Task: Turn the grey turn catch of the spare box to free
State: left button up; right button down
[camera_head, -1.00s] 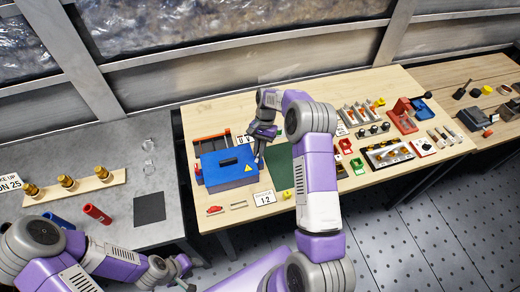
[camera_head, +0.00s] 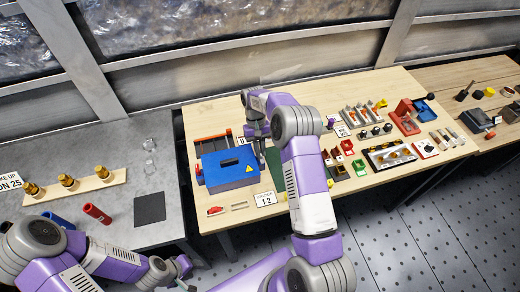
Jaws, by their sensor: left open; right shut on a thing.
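A blue box (camera_head: 229,169) with a dark slot in its top and a yellow warning triangle on its front stands on the wooden table's left part. It looks like the spare box. My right gripper (camera_head: 257,143) points down at the box's right rear end. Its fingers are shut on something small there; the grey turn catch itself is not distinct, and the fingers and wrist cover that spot. I cannot tell how the catch is turned. My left gripper (camera_head: 185,274) is open and empty, low at the bottom left, far from the box.
A red-and-dark rack (camera_head: 212,143) is behind the box. A card marked 1-2 (camera_head: 265,199) and a small red item (camera_head: 215,210) lie in front. Several fittings fill the right side. A grey bench (camera_head: 150,237) stands left.

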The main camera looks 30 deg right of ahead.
dwell(0.4)
jog(key=c, duration=1.2)
grip_release()
jog(key=shift+v, duration=3.8)
jog(key=shift+a+r, duration=0.1)
